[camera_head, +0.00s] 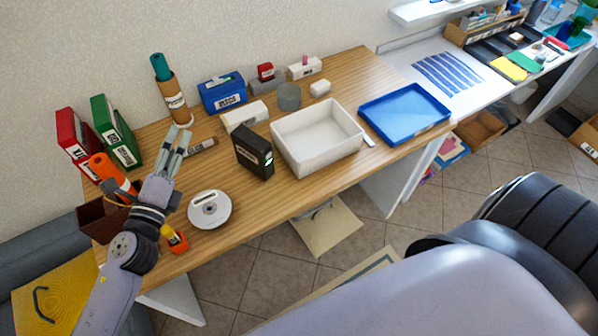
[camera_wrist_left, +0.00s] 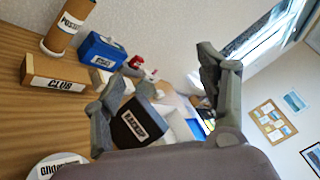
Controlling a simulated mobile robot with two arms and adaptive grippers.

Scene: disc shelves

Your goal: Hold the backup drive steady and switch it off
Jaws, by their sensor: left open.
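The backup drive (camera_head: 254,153) is a black upright box on the wooden table, just left of the white bin. A small green-lit spot and a pale mark show on its narrow right face in the head view. In the left wrist view the drive (camera_wrist_left: 140,122), with its "BACKUP" label, shows beyond the fingers, partly hidden by the gripper. My left gripper (camera_head: 179,136) is open and empty, above the table to the left of the drive and apart from it. Its spread fingers also show in the left wrist view (camera_wrist_left: 162,68). My right gripper is out of view.
A white bin (camera_head: 290,155) stands close to the drive's right. A disc on a white round base (camera_head: 209,210) lies in front-left. A white labelled box (camera_head: 245,114) and a blue box (camera_head: 223,93) stand behind. A blue tray (camera_head: 405,112) lies farther right.

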